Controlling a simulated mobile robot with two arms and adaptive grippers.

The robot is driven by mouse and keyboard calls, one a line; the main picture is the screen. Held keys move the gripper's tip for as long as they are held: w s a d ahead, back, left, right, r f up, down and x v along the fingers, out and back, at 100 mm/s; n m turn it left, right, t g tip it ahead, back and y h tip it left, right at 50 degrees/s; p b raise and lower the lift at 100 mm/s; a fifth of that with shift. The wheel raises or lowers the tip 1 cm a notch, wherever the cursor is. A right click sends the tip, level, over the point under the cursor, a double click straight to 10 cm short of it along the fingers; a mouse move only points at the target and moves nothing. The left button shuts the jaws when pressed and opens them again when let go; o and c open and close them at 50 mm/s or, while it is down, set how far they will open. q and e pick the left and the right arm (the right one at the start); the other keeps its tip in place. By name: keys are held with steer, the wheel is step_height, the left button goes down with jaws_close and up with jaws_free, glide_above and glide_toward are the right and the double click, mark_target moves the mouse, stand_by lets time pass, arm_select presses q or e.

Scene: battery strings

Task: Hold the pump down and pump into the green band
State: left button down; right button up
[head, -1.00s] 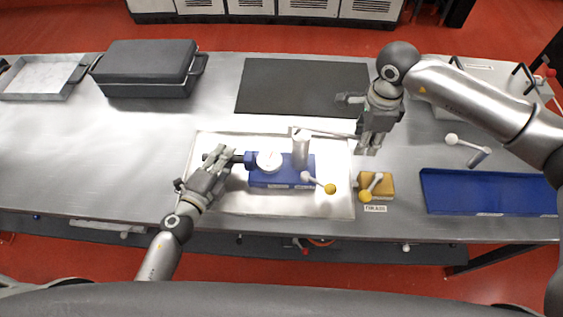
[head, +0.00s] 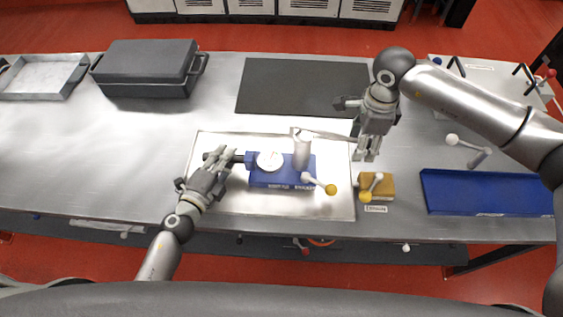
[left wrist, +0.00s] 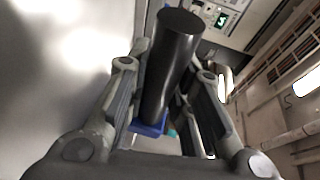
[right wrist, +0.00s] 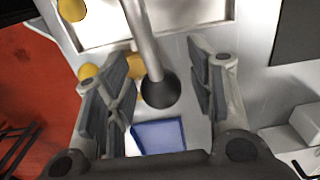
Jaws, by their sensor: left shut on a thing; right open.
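The blue hand pump (head: 285,178) sits on the pale tray (head: 235,203), with a round white gauge (head: 270,161) and an upright silver cylinder (head: 302,152). Its silver lever (head: 330,134) runs right from the cylinder's top. My left gripper (head: 226,157) is shut on the pump's black grip (left wrist: 172,62) at its left end. My right gripper (head: 368,152) is open at the lever's far end. In the right wrist view, the lever's black knob (right wrist: 160,89) shows between its spread fingers. The gauge's green band is too small to make out.
A yellow-knobbed lever (head: 331,189) is at the pump's front. A yellow block (head: 385,184) with another lever stands right of the tray. A blue tray (head: 490,193) lies farther right. A dark mat (head: 300,88) and a black case (head: 145,70) are behind.

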arm_select(q)
steer(key=shift+s+f, duration=0.2)
steer(key=shift+f, duration=0.25)
steer(key=shift+a, duration=0.15)
arm_select(e)
step_height(320, 180, up, 7)
steer(key=shift+d+r, duration=0.1)
arm_select(q)
steer(key=c, duration=1.3)
jaws_free()
steer(key=shift+w, duration=0.1)
arm_select(e)
steer(key=shift+w, duration=0.1)
arm_select(q)
steer(key=shift+o, duration=0.6)
steer(key=shift+w+a+r, duration=0.1)
steer(key=shift+r, duration=0.1)
steer(key=v, duration=1.2)
